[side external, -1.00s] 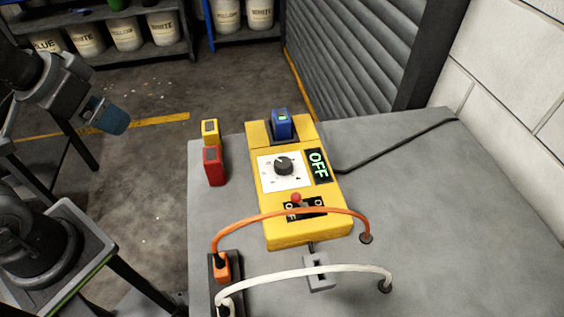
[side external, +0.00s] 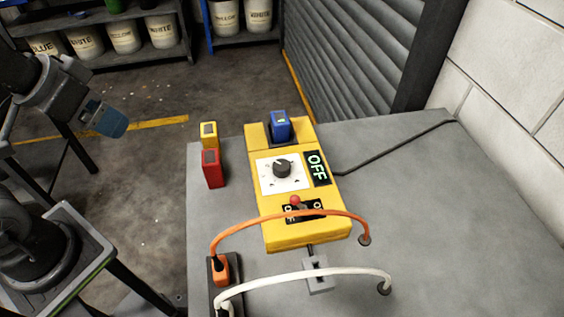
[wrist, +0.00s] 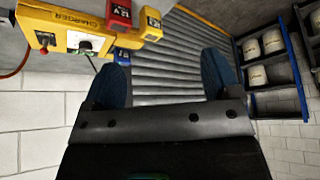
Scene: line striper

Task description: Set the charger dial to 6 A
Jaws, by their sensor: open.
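The yellow charger (side external: 255,212) lies on the grey bench. Its black dial (side external: 282,168) sits on a white scale plate; the scale markings are too small to read. A display beside the dial reads OFF (side external: 317,168). A red-tipped toggle switch (side external: 296,202) is below the dial. A blue battery (side external: 279,126) stands in the charger's top slot. My gripper (side external: 108,118) is at the left, off the bench and well away from the charger. In the wrist view its blue fingers (wrist: 163,80) are spread with nothing between them, and the charger (wrist: 60,15) shows at the upper left.
A yellow battery (side external: 208,135) and a red battery (side external: 212,168) stand on the bench left of the charger. An orange cable (side external: 290,216) arches over the charger's lower end, with a white cable (side external: 310,272) nearer. The right side of the bench (side external: 440,220) is mostly clear.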

